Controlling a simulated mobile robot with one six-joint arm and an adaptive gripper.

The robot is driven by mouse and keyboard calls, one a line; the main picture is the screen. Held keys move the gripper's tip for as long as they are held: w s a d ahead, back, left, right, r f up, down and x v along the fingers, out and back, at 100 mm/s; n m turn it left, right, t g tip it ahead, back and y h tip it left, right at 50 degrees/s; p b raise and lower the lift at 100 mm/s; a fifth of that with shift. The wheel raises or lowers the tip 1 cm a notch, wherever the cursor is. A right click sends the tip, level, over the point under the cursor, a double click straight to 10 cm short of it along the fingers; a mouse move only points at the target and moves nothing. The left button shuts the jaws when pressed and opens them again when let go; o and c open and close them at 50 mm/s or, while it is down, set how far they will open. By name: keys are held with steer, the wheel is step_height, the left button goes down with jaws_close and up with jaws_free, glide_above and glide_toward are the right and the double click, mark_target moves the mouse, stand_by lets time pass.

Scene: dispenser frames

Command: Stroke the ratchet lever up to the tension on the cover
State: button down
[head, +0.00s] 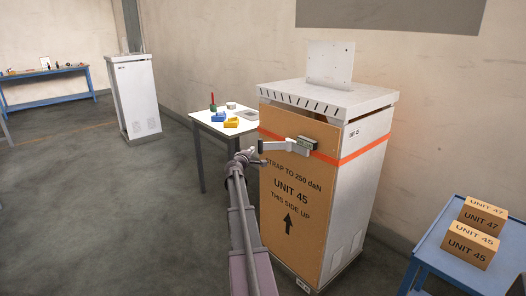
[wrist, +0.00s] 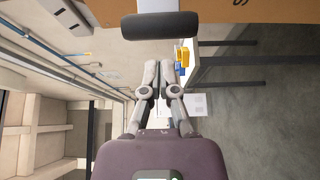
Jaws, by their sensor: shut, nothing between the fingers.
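A brown cardboard cover (head: 290,215) stands on the front of a grey cabinet, printed "STRAP TO 250 daN", "UNIT 45" and an up arrow. An orange strap (head: 365,148) runs around it near the top. The ratchet (head: 307,143) sits on the strap with a small greenish display, too small to read. Its lever (head: 280,149) sticks out to the left. In the wrist view the lever's dark grip (wrist: 160,26) lies crosswise beyond my fingertips, apparently apart from them. My gripper (head: 248,155) is shut and empty, just left of the lever's end; it also shows in the wrist view (wrist: 159,70).
A white table (head: 225,129) with blue and yellow bins stands behind, left of the cabinet. A blue cart (head: 432,245) with cartons labelled UNIT 47 and UNIT 45 stands at the right. Another cabinet (head: 135,95) and a blue bench (head: 45,73) are far left. The left floor is clear.

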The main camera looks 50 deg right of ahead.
mark_target(262, 147)
steer(key=s+a+n+t+y, duration=0.2)
steer(key=s+n+t, duration=0.1)
steer(key=s, duration=0.4)
steer(key=s+a+n+t+y, duration=0.3)
steer(key=s+t, duration=0.2)
steer(key=s, duration=0.2)
steer(key=shift+a, duration=0.35)
steer(key=shift+d, duration=0.1)
steer(key=x, duration=1.4)
steer(key=shift+w+a, duration=0.2)
steer(key=shift+a, duration=0.05)
steer(key=shift+s+d, duration=0.1)
steer(key=shift+d, duration=0.15)
